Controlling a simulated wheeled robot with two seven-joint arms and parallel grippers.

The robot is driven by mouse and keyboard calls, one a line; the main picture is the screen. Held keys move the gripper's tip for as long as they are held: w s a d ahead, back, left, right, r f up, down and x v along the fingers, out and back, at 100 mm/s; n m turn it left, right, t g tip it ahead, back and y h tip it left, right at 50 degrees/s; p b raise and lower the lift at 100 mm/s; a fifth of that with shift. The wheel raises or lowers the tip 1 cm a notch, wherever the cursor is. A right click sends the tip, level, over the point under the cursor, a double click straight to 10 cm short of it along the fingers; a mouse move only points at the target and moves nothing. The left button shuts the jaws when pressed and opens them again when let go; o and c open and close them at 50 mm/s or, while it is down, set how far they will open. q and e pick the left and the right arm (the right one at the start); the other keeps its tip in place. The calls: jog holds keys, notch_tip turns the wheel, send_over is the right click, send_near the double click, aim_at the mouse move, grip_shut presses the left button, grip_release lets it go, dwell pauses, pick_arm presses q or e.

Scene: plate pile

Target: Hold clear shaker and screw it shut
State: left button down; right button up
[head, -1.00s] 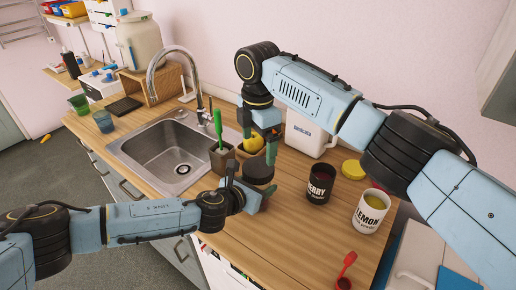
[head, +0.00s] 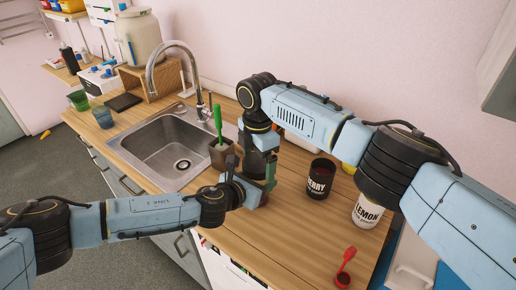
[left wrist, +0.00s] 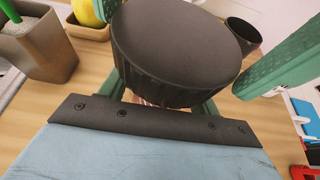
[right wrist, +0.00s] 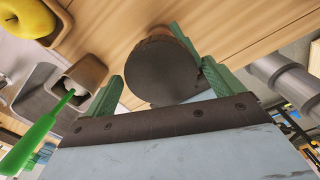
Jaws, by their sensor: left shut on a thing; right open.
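The shaker's round black ribbed lid (left wrist: 175,50) fills the middle of the left wrist view and shows as a dark disc in the right wrist view (right wrist: 160,72). Most of the shaker's clear body is hidden below the lid and by the grippers. My left gripper (head: 246,184) is shut on the shaker, its fingers below the lid. My right gripper (head: 262,166) is directly above, pointing down. Its open fingers stand on either side of the lid; contact with it cannot be told.
A brown holder (head: 222,155) with a green-handled brush stands beside the sink (head: 160,160). To the right are a black berry tub (head: 318,182), a white lemon tub (head: 367,211) and a red scoop (head: 347,262).

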jog(key=shift+f, duration=0.25)
jog(key=c, duration=1)
jog(key=shift+m, duration=1.7)
jog(key=o, duration=0.9)
jog(key=shift+o, duration=0.7)
jog(key=shift+s, duration=0.1)
